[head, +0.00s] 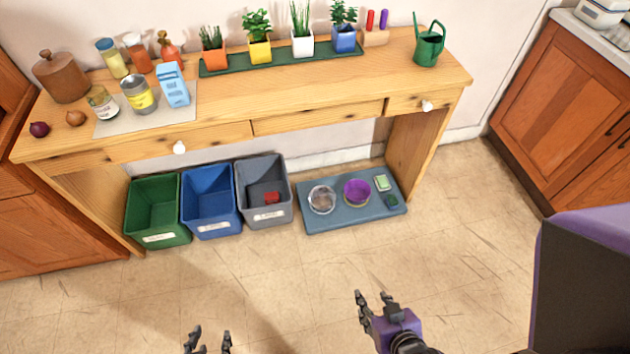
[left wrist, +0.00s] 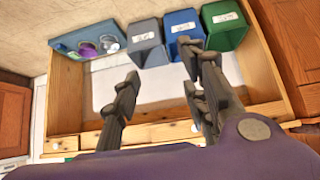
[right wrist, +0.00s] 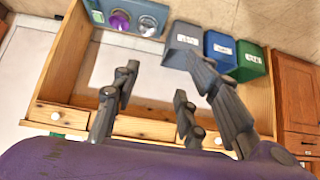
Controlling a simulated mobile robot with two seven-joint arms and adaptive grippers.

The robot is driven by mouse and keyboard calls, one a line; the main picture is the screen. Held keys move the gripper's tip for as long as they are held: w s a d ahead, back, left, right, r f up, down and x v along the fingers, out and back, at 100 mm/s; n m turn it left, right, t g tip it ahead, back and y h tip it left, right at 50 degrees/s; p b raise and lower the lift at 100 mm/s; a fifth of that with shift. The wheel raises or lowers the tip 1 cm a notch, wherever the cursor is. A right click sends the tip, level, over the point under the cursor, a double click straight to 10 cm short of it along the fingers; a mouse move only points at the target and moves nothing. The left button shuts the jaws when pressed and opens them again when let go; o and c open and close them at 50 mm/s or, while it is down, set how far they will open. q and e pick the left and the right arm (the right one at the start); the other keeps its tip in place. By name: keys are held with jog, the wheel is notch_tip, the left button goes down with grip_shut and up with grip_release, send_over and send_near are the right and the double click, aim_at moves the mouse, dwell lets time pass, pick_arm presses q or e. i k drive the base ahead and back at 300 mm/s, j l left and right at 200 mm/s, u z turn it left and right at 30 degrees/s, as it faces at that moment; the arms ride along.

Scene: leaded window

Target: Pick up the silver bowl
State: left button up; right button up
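The silver bowl (head: 322,199) sits on a low blue-grey tray (head: 335,222) on the floor under the wooden table. A purple bowl (head: 356,192) stands just right of it on the same tray. The silver bowl also shows in the left wrist view (left wrist: 109,44) and the right wrist view (right wrist: 147,26). My left gripper (head: 210,336) is open and empty at the bottom edge of the head view, well apart from the bowl. My right gripper (head: 372,298) is open and empty, lower in the picture than the tray and apart from it.
Green (head: 152,210), blue (head: 209,202) and grey (head: 263,190) bins stand left of the tray; the grey one holds a red item. A green-and-white item (head: 381,183) lies at the tray's right. The wooden table (head: 290,118) overhangs behind. Floor in front is clear.

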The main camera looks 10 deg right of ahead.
aim_at(322, 198)
jog(key=i+l+z, duration=0.15)
jog(key=i+z, duration=0.15)
jog(key=i, duration=0.5)
jog(key=i+z, duration=0.3)
jog(key=i, duration=0.5)
